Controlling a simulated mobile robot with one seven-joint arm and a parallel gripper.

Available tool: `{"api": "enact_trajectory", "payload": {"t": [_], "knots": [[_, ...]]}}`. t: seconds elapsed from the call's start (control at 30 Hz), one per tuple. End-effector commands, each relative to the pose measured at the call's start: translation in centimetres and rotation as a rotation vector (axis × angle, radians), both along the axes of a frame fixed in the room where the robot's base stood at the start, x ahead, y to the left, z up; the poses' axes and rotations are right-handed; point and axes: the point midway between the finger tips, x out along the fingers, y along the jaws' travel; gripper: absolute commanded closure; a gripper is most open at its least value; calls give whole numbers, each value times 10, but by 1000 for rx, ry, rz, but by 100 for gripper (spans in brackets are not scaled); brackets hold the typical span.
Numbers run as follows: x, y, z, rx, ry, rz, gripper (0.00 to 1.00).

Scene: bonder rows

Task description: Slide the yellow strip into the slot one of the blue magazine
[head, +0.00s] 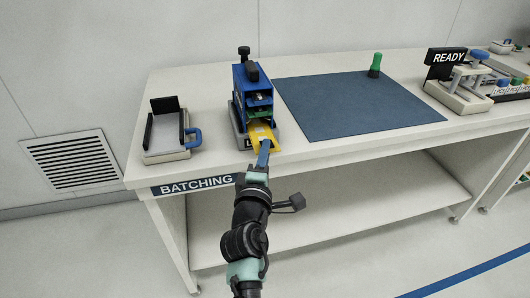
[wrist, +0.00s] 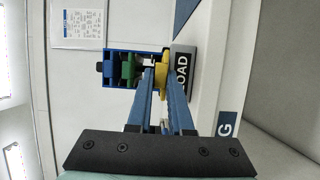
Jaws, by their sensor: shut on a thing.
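The blue magazine (head: 240,80) stands upright on a grey base near the front of the BATCHING table, its open slotted side facing my arm. In the wrist view the magazine (wrist: 109,62) shows sideways, with a green strip (wrist: 128,69) in it. The yellow strip (head: 256,138) is at the magazine's lower front, below the green one, and sticks out toward me. My gripper (head: 265,148) is shut on the near end of the yellow strip (wrist: 164,80). The fingers hide part of the strip, so how deep it sits in the slot is unclear.
A grey tray with black sides and a blue handle (head: 196,138) stands to the left. A dark blue mat (head: 355,105) lies to the right, with a green-topped object (head: 376,62) at its back edge. A READY fixture (head: 460,90) stands at the far right.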

Motion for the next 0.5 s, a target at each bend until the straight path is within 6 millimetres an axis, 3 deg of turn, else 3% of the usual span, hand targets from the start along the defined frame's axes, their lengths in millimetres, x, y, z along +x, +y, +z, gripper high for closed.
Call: {"api": "enact_trajectory", "payload": {"t": [0.5], "knots": [[16, 5, -1, 0, -1, 0, 100]]}}
